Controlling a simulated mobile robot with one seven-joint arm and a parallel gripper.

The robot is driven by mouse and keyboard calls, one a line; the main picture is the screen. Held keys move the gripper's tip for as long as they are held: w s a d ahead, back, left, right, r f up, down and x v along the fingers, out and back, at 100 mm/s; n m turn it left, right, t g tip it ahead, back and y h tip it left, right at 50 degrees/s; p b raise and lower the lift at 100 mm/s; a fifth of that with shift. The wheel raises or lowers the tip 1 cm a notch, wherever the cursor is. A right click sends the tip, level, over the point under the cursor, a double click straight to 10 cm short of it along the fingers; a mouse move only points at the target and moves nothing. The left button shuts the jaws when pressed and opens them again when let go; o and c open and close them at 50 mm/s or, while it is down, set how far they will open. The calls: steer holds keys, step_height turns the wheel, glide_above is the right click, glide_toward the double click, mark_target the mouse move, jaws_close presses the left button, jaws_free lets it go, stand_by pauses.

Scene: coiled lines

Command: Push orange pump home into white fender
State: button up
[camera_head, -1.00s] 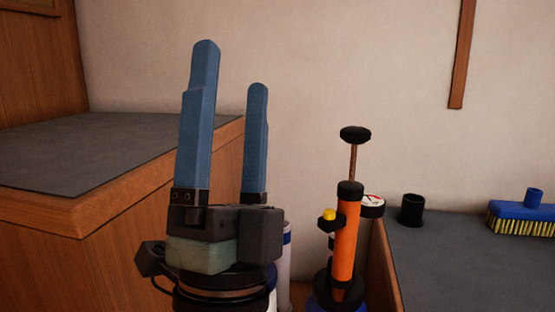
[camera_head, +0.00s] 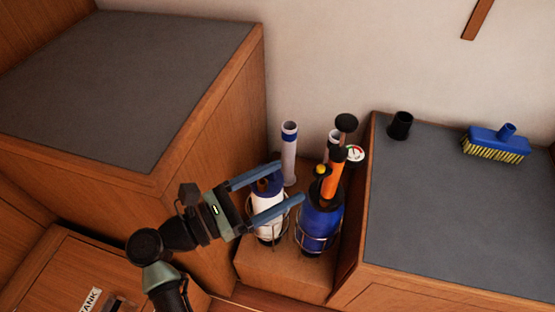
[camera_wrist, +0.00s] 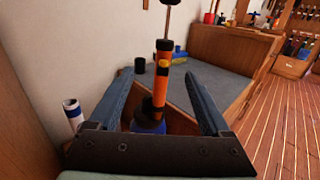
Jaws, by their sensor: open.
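The orange pump (camera_head: 333,182) stands upright at the top of the blue fender (camera_head: 320,222), not at the white fender (camera_head: 268,222). It has a black knob (camera_head: 346,122) and a yellow button; its raised rod shows in the wrist view. The white fender, with a blue top, stands to the left in a wire holder. My gripper (camera_head: 290,182) is open and empty, fingers pointing right toward the pump and partly covering the white fender. In the wrist view the pump (camera_wrist: 161,92) appears between the open fingers (camera_wrist: 165,95), apparently beyond them. The pump's lower end is partly hidden.
A white tube with a blue band (camera_head: 289,155) stands behind the fenders, and a round gauge (camera_head: 355,154) is right of the pump. Wooden lockers flank the narrow recess. The right grey top (camera_head: 450,220) carries a black cup (camera_head: 401,125) and a blue brush (camera_head: 497,142).

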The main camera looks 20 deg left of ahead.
mark_target(329, 166)
steer(key=x, duration=0.8)
steer(key=f+x, duration=0.1)
steer(key=x, duration=0.3)
steer(key=shift+d+f, duration=0.1)
steer(key=shift+d, duration=0.4)
jaws_close()
stand_by(1.4)
